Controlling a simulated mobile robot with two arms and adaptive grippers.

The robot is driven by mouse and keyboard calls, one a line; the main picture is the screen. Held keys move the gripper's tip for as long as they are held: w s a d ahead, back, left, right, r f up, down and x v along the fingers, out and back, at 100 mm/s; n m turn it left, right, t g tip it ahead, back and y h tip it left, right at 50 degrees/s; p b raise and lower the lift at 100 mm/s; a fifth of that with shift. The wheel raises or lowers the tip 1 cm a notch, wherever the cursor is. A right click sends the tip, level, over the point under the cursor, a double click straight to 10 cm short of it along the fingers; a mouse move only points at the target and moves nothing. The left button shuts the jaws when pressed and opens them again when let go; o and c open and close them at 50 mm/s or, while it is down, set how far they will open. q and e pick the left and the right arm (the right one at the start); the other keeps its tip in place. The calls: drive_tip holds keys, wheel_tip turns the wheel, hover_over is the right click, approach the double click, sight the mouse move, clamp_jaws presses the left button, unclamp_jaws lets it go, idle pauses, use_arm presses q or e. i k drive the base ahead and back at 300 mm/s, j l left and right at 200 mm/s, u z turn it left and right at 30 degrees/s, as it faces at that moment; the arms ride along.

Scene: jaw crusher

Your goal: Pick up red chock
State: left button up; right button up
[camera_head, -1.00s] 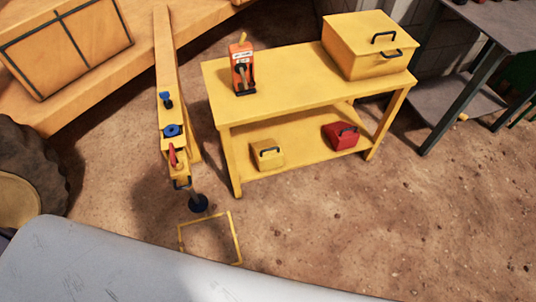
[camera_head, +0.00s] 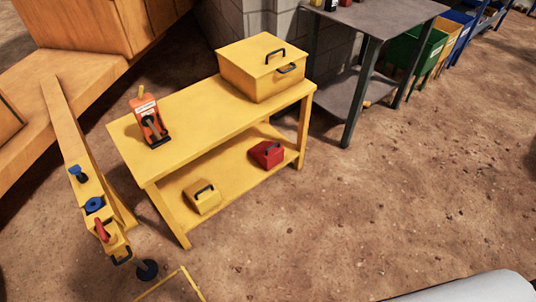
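The red chock (camera_head: 267,154) is a small red block with a dark handle. It sits on the lower shelf of the yellow table (camera_head: 184,106), toward the right end. A similar yellow chock (camera_head: 203,197) with a dark handle sits on the same shelf, nearer and to the left. Neither of my grippers is in view.
On the tabletop stand an orange device (camera_head: 149,121) and a yellow box (camera_head: 266,68) with handles. A yellow beam with a blue knob (camera_head: 94,205) lies left of the table. A grey table (camera_head: 385,14) stands behind right. The dirt ground at right is open.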

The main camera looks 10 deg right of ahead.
sight(269, 154)
drive_tip(key=i+l, duration=0.45)
drive_tip(key=i+l+z, duration=0.1)
drive_tip(key=i+l, duration=0.35)
drive_tip(key=i, duration=0.2)
